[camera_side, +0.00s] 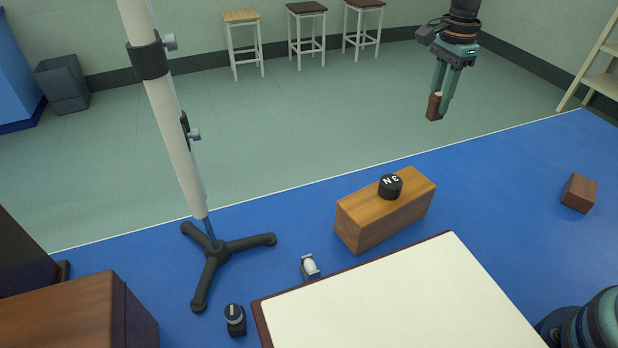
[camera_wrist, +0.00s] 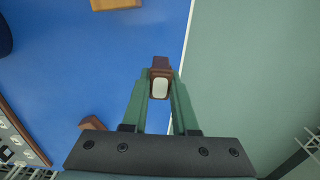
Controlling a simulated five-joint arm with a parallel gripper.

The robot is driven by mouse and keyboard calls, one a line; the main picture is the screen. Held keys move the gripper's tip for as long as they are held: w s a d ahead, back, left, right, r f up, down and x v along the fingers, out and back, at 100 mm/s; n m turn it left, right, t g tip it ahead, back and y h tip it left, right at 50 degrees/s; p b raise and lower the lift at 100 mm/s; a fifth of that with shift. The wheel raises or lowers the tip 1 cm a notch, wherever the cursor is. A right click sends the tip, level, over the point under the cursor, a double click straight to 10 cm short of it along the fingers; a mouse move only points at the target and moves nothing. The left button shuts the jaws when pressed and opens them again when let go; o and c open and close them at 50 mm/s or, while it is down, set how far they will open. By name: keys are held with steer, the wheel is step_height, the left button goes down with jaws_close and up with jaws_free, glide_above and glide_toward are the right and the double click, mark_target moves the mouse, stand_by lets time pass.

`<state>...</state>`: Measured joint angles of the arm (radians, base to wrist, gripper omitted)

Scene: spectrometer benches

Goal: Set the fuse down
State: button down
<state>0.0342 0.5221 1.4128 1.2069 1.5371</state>
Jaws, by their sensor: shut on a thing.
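My gripper (camera_side: 440,104) is shut on the fuse (camera_side: 435,107), a small reddish-brown piece. In the wrist view the fuse (camera_wrist: 161,68) shows a pale rounded face between the fingertips of my gripper (camera_wrist: 161,92). The gripper points down and holds the fuse in the air, clear of any surface. In the wrist view it is seen against the blue bench top (camera_wrist: 95,65), close to the bench's pale edge line. Part of the fuse is hidden by the fingers.
A wooden block (camera_side: 372,228) bears a black weight marked 3 N (camera_side: 390,187). A brown block (camera_side: 579,193) lies at the right. A white board (camera_side: 400,300), a clip-like part (camera_side: 309,268), a black knob (camera_side: 235,319) and a tripod stand (camera_side: 215,255) occupy the front. Blue surface is free between the blocks.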

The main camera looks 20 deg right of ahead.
step_height(320, 180, down, 15)
steer(key=shift+f, duration=0.2)
stand_by(0.3)
steer(key=shift+f, duration=0.1)
steer(key=c, duration=0.7)
jaws_free()
